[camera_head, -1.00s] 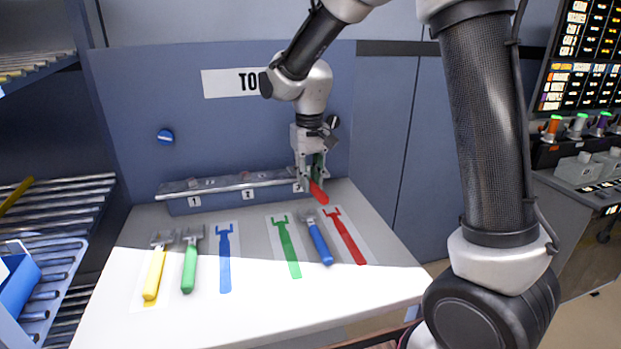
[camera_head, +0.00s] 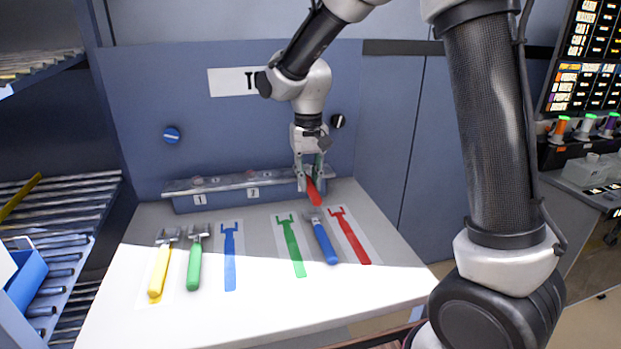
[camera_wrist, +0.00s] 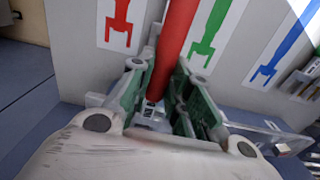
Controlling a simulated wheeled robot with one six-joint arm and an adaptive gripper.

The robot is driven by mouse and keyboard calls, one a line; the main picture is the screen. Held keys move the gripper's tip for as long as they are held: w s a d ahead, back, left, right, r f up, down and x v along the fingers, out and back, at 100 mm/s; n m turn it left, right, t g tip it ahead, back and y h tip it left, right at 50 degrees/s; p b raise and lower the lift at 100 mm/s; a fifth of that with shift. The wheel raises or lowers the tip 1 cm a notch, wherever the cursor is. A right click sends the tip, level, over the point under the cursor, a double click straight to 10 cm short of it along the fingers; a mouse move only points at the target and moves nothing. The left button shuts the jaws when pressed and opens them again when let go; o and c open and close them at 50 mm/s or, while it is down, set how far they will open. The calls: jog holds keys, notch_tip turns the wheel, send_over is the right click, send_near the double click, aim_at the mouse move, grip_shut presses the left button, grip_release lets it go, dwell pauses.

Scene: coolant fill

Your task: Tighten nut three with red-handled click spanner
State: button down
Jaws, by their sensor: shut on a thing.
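My gripper (camera_head: 311,176) is shut on the red-handled spanner (camera_head: 314,193) at the right end of the numbered rail (camera_head: 236,188). In the wrist view the red handle (camera_wrist: 174,42) runs between the finger pads (camera_wrist: 156,92). The spanner's head is hidden or too small to make out, so I cannot tell if it sits on a nut. Plates 1 (camera_head: 200,199) and 2 (camera_head: 253,192) show on the rail; the third position is hidden behind my gripper. The red outline (camera_head: 350,237) on the bench is empty.
Yellow (camera_head: 159,270), green (camera_head: 194,263) and blue (camera_head: 324,240) spanners lie on the bench (camera_head: 190,318). Blue (camera_head: 230,257) and green (camera_head: 291,247) outlines are empty. A back panel (camera_head: 230,130) with a blue knob (camera_head: 171,134) rises behind the rail. The bench front is clear.

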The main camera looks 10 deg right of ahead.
jog(key=shift+a+m, duration=0.45)
jog(key=shift+m, duration=0.15)
jog(key=shift+w+a, duration=0.1)
jog(key=shift+a, duration=0.05)
jog(key=shift+a+m, duration=0.5)
jog(key=shift+m, duration=0.3)
jog(key=shift+w+a, duration=0.1)
jog(key=shift+d+n, duration=0.3)
jog(key=shift+d, duration=0.1)
jog(key=shift+r, duration=0.1)
jog(key=shift+r, duration=2.95)
